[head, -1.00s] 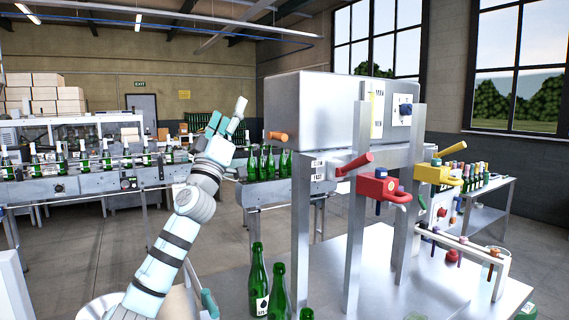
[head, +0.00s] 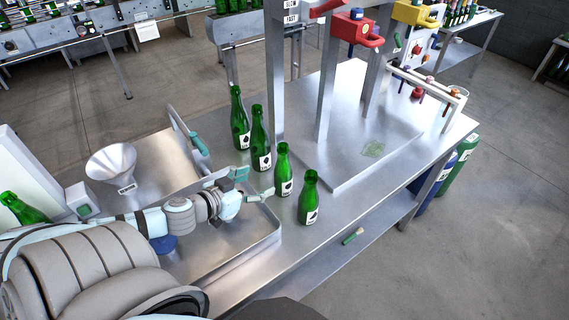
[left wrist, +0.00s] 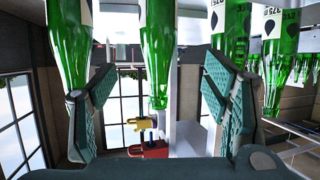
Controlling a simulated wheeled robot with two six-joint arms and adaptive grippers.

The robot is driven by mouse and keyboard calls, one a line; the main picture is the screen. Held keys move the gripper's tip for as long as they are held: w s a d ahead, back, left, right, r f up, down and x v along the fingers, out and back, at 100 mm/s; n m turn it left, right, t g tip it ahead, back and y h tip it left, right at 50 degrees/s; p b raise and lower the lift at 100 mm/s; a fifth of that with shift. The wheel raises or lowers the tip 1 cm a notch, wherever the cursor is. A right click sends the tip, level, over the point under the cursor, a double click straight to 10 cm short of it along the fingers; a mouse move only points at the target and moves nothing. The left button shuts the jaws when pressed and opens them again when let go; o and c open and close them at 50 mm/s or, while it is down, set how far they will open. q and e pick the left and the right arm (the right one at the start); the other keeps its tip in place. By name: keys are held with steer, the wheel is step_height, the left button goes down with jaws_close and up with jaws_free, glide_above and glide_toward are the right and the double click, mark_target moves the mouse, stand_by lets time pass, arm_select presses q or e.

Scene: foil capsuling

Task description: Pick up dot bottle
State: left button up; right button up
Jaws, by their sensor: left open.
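Several green bottles with white labels stand upright on the metal table: a rear one (head: 240,120), a second (head: 260,142), a third (head: 283,172) and a front one (head: 309,202). Their labels carry small dark marks; I cannot tell which one is the dot bottle. My left gripper (head: 252,184) is open and empty, low and just left of the third bottle. In the left wrist view, turned upside down, its fingers (left wrist: 160,108) stand apart, with a green bottle (left wrist: 157,45) beyond the gap. Spade- or drop-like marks show on bottles at the right there. My right gripper is out of view.
A metal tray (head: 266,240) lies under my left arm, with a funnel (head: 112,165) at its far left. A metal stand with a red head (head: 352,32) rises behind the bottles. A rack (head: 430,85) stands at right. Open tabletop lies right of the front bottle.

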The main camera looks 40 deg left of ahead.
mark_target(277, 177)
arm_select(q)
steer(key=b+x, duration=0.2)
steer(key=x, duration=0.1)
steer(key=f+b+x, duration=0.1)
steer(key=b+x, duration=0.2)
steer(key=shift+w+a+f, duration=0.1)
steer(key=shift+w, duration=0.05)
steer(key=shift+w+b, duration=0.3)
steer(key=shift+w, duration=0.05)
steer(key=b+x, duration=0.1)
steer(key=x, duration=0.2)
steer(key=b+x, duration=0.1)
steer(key=x, duration=0.1)
steer(key=shift+s+d+f+b, duration=0.15)
steer(key=shift+d+f+b, duration=0.1)
steer(key=shift+f+b, duration=0.1)
steer(key=shift+w, duration=0.2)
steer(key=shift+s+r, duration=0.15)
steer(key=c, duration=1.4)
